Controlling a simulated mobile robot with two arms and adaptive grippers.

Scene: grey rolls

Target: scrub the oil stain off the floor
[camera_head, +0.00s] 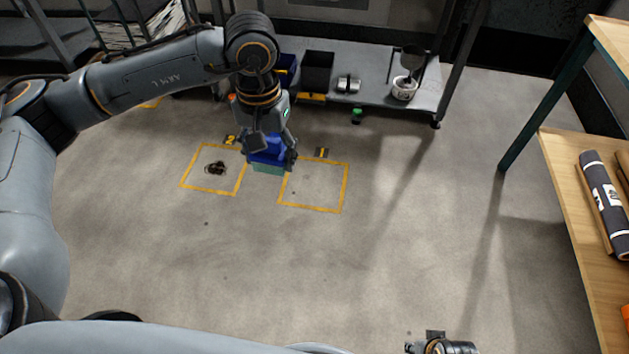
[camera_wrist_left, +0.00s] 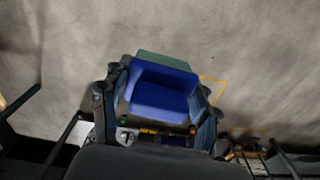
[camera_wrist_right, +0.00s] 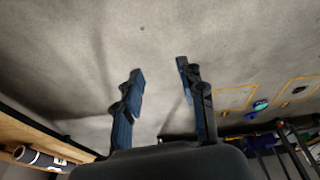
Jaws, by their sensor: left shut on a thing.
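A dark oil stain (camera_head: 215,168) lies on the floor inside the left yellow square (camera_head: 183,180), beside a marker reading 2 (camera_head: 230,140). My left gripper (camera_head: 270,152) is shut on a blue scrubber (camera_head: 268,155) with a green pad (camera_head: 268,170) underneath. The scrubber is between the two squares, right of the stain; I cannot tell whether its pad touches the floor. It also fills the middle of the left wrist view (camera_wrist_left: 160,95). My right gripper (camera_wrist_right: 160,75) is open and empty, away from the squares. The stain also shows small in the right wrist view (camera_wrist_right: 299,90).
The right yellow square (camera_head: 345,185) holds only faint specks. A wooden shelf (camera_head: 575,215) is at right. The middle floor is clear.

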